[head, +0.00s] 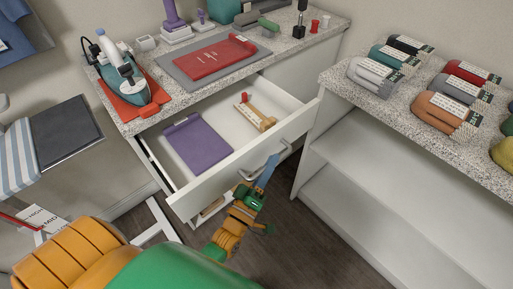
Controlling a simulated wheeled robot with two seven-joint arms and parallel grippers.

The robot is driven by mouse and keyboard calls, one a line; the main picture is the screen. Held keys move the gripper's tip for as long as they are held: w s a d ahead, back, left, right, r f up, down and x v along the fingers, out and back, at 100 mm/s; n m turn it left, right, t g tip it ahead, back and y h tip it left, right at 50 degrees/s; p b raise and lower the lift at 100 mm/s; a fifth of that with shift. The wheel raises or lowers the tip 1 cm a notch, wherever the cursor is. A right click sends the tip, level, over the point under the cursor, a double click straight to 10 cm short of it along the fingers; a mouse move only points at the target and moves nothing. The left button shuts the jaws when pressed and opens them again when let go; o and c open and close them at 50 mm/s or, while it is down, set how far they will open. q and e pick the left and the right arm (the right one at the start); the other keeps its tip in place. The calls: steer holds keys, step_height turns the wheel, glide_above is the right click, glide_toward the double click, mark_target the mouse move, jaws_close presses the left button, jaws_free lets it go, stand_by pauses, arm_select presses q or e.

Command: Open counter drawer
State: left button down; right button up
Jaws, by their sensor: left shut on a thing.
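The counter drawer (226,175) is white and stands well pulled out from under the speckled counter (140,124). A purple clipboard-like board (197,144) and a wooden item with a red knob (254,113) lie inside it. The grey bar handle (268,160) is on the drawer's front face. My left gripper (267,172) is at the handle, shut on it, with its blue-grey fingers reaching up from the orange and green arm. The fingertips are small and partly overlap the handle. My right gripper is not in view.
A clothes iron (122,77) on a red base, a red clipboard (214,58) on a grey mat and small items stand on the counter. A white shelf unit (405,190) with rolled textiles (446,112) stands close at right. Dark floor (290,235) is free below the drawer.

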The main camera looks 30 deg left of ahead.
arm_select(q)
steer(key=shift+s+d, duration=0.25)
steer(key=shift+d, duration=0.35)
steer(key=shift+s+d, duration=0.2)
steer(key=shift+d, duration=0.35)
steer(key=c, duration=0.9)
jaws_free()
steer(key=v, duration=0.7)
steer(key=shift+b, duration=0.4)
